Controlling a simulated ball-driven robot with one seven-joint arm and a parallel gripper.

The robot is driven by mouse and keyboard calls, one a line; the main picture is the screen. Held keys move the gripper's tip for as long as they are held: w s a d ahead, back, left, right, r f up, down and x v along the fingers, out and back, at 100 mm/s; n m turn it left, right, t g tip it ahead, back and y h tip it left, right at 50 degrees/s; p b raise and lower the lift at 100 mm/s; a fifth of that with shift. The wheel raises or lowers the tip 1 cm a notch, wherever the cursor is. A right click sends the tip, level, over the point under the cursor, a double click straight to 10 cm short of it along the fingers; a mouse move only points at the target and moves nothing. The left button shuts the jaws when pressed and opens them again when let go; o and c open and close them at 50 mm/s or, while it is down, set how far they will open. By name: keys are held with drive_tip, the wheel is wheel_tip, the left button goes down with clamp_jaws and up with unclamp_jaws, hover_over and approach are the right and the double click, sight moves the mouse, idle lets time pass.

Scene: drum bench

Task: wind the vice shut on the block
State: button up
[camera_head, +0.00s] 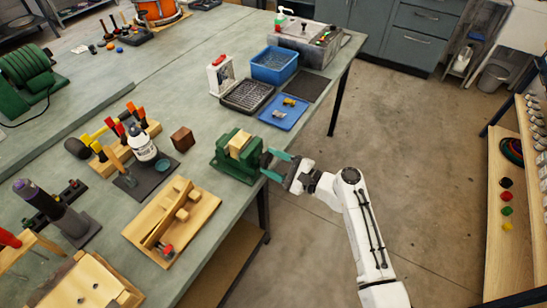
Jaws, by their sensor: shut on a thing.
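The green vice (233,166) stands at the near edge of the bench. A light wooden block (240,144) sits between its jaws; from this angle I cannot tell whether both jaws touch it. The vice's dark handle (267,158) is at its right end, facing out over the bench edge. My gripper (270,166) is at this handle, its green fingers reaching in from the right and shut on it. The fingers hide part of the handle.
A brown wooden cube (182,139) stands left of the vice. A blue tray (283,112) and a dark tray (247,96) lie behind it. A wooden board with a clamp-like piece (172,220) lies in front. Open floor (300,240) is right of the bench.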

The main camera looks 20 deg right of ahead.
drive_tip(key=shift+s+d+f+m+p, duration=0.15)
drive_tip(key=shift+m+p, duration=0.4)
drive_tip(key=shift+m, duration=0.4)
drive_tip(key=shift+a+f+m+p, duration=0.1)
drive_tip(key=shift+m+p, duration=0.4)
drive_tip(key=shift+m, duration=0.45)
drive_tip(key=shift+d, duration=0.1)
drive_tip(key=o, duration=0.8)
drive_tip(key=shift+c, duration=0.2)
drive_tip(key=shift+o, duration=1.4)
drive_tip(key=shift+r, duration=0.15)
drive_tip(key=b+v, duration=0.1)
drive_tip(key=v, duration=0.9)
drive_tip(key=shift+s+d, duration=0.15)
drive_tip(key=shift+s, duration=0.15)
